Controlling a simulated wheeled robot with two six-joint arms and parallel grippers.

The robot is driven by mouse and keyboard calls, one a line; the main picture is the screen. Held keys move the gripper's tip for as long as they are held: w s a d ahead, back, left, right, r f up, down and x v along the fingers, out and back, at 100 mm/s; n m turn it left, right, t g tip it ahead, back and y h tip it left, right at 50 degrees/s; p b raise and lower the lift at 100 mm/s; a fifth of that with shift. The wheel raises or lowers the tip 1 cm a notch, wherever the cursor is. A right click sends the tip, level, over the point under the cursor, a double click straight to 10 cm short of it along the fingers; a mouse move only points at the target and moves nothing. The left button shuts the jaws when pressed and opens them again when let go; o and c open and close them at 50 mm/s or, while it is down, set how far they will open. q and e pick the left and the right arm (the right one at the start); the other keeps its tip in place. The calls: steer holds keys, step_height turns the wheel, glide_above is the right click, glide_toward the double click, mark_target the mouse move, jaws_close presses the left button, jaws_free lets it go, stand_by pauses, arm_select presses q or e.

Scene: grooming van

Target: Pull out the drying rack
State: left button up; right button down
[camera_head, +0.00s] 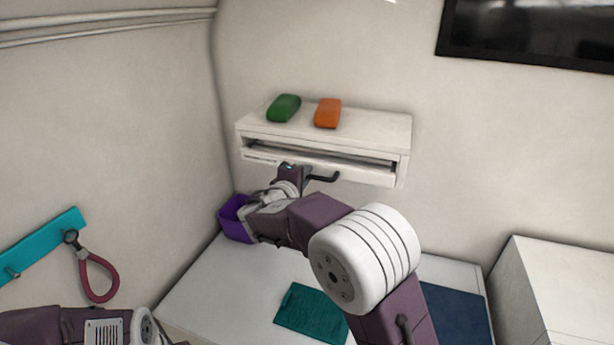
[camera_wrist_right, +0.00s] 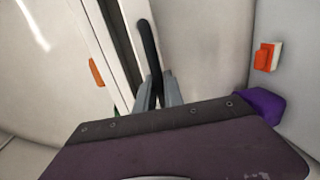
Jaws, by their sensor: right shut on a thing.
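The drying rack is in a white wall unit (camera_head: 372,127), and its white front panel (camera_head: 365,175) has a dark bar handle (camera_head: 325,178). A dark gap shows above the panel. My right gripper (camera_head: 288,168) is shut on the handle near its left end. In the right wrist view the dark handle (camera_wrist_right: 149,45) runs down between my right gripper's fingers (camera_wrist_right: 158,93). The rack's inside is mostly hidden. My left arm shows at the lower left, but its gripper is outside the view.
A green block (camera_head: 284,108) and an orange block (camera_head: 328,113) lie on the unit. Below are a purple bin (camera_head: 235,220), a teal mat (camera_head: 312,313) and a dark blue mat (camera_head: 457,316) on a white counter. A red loop (camera_head: 98,280) hangs from a teal wall rail (camera_head: 45,243).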

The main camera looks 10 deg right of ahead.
steer(key=f+b+v, duration=0.2)
steer(key=b+v, duration=0.2)
steer(key=v, duration=0.5)
steer(key=f+b+v, duration=0.1)
steer(key=b+v, duration=0.4)
steer(key=v, duration=0.5)
steer(key=shift+s+a+f, duration=0.2)
steer(key=shift+s+f, duration=0.1)
steer(key=shift+f, duration=0.05)
steer(key=c, duration=1.5)
jaws_free()
steer(key=shift+o, duration=0.2)
steer(key=shift+a, duration=0.2)
steer(key=shift+w+d, duration=0.1)
